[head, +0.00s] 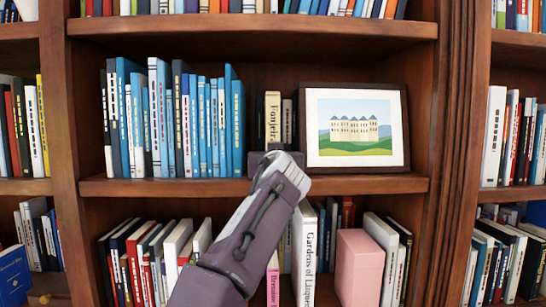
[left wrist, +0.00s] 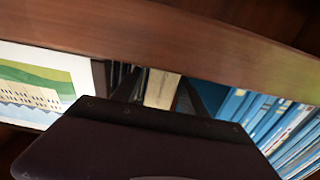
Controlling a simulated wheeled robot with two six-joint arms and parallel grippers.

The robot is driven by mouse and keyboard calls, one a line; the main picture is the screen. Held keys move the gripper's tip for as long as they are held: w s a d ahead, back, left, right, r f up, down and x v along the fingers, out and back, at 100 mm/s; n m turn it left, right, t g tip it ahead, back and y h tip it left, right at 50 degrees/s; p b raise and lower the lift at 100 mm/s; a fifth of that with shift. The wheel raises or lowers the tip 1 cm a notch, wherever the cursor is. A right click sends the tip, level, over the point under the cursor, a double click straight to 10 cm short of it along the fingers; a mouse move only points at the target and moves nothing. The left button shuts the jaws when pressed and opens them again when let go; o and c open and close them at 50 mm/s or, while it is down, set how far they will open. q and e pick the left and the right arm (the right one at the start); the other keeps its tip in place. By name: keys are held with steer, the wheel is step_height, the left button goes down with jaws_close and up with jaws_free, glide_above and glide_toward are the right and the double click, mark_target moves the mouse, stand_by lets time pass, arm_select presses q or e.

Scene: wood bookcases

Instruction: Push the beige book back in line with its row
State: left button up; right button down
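The beige book (head: 272,118) stands upright on the middle shelf, between the blue books and the framed picture. Its spine carries dark lettering, and its lower end is hidden behind my left gripper. My left gripper (head: 274,154) is at the front of that shelf, before the lower part of the book. In the left wrist view the beige spine (left wrist: 161,89) shows between the two dark, spread fingers of the gripper (left wrist: 156,88). I cannot tell whether the fingers touch it. My right gripper is not in view.
Blue and white books (head: 178,120) fill the shelf to the left. A dark book (head: 287,122) stands directly right of the beige one. The framed castle picture (head: 354,128) stands close on the right. The shelf board (head: 370,184) runs below, with another board above.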

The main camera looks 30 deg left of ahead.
arm_select(q)
steer(key=shift+w+a+f, duration=0.1)
steer(key=shift+w+a, duration=0.1)
steer(key=shift+w, duration=0.05)
jaws_close()
steer(key=shift+s+d, duration=0.1)
stand_by(0.8)
